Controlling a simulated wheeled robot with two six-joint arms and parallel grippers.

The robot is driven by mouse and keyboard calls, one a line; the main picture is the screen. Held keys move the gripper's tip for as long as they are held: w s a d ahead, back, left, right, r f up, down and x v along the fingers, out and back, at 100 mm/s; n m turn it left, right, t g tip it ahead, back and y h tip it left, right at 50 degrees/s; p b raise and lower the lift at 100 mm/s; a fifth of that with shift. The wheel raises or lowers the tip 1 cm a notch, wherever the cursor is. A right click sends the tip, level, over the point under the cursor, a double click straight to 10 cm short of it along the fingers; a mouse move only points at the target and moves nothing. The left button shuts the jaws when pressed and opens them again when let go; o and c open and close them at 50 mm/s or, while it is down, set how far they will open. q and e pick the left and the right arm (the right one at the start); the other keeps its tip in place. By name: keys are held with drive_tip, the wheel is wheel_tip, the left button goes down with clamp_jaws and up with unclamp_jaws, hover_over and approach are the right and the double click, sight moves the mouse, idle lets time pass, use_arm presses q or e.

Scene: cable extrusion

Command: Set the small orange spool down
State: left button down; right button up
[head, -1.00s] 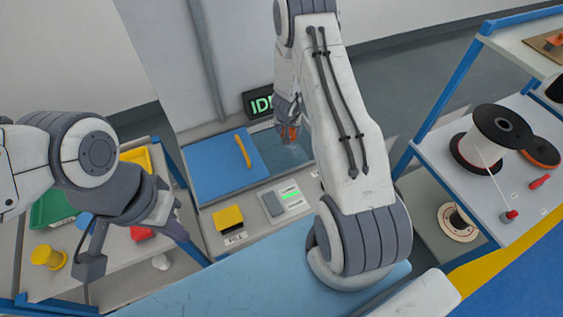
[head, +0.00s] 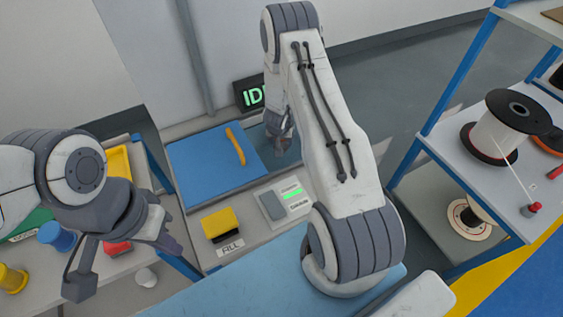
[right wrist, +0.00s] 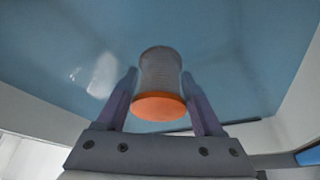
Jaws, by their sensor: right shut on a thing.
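The small orange spool (right wrist: 160,104) is between the fingers of my right gripper (right wrist: 162,103) in the right wrist view. Its orange end faces the camera, and its body looks grey. My right gripper (head: 281,138) is shut on it, over the open part of a blue basin (head: 284,160) beside the blue lid. The arm mostly hides the spool in the head view, and I cannot tell whether it touches the basin floor. My left gripper (head: 158,238) hangs over the left table; its finger gap is unclear.
A blue lid (head: 205,172) with a yellow handle lies left of the opening. A yellow block (head: 220,224) and a panel with a green light (head: 290,194) sit in front. Blue (head: 55,236) and yellow (head: 12,278) spools stand on the left table. A shelf with a large white spool (head: 497,135) is at right.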

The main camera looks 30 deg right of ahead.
wheel_tip(320, 180, down, 7)
drive_tip(key=shift+f, duration=0.1)
idle(0.3)
drive_tip(key=shift+f+b, duration=0.15)
drive_tip(key=shift+b, duration=0.2)
drive_tip(key=o, duration=1.5)
drive_tip(key=shift+r, duration=0.3)
drive_tip(key=p+v, duration=0.1)
drive_tip(key=v, duration=1.1)
